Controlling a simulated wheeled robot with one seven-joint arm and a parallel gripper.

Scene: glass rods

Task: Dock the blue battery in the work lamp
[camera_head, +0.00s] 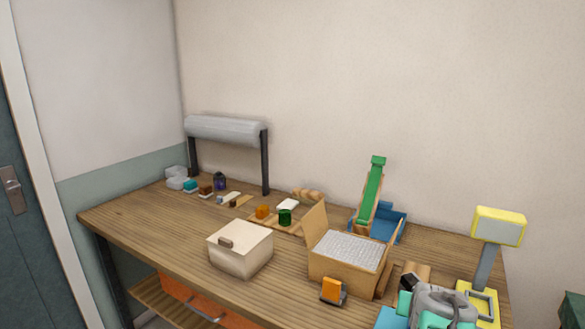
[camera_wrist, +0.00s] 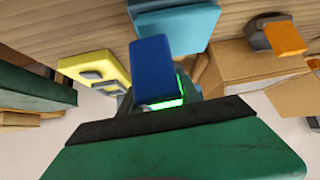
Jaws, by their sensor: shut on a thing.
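The blue battery (camera_wrist: 152,68) shows upright in the middle of the wrist view, with a bright green glow along its lower edge. My gripper (camera_wrist: 162,102) is shut on it; a dark bar and dark green body in the foreground hide most of the grip. The work lamp (camera_head: 497,228) stands at the right end of the bench in the head view, with a yellow head, grey post and yellow base. A yellow block with grey pads (camera_wrist: 96,71), seemingly the lamp's base, is left of the battery in the wrist view, apart from it. In the head view my arm hides the battery.
An open cardboard box (camera_head: 345,262) stands left of my arm, with an orange-and-grey item (camera_head: 333,291) before it. A light blue object (camera_wrist: 178,28) is close behind the battery in the wrist view. A cream lidded box (camera_head: 240,250) stands farther left. The bench's front left is clear.

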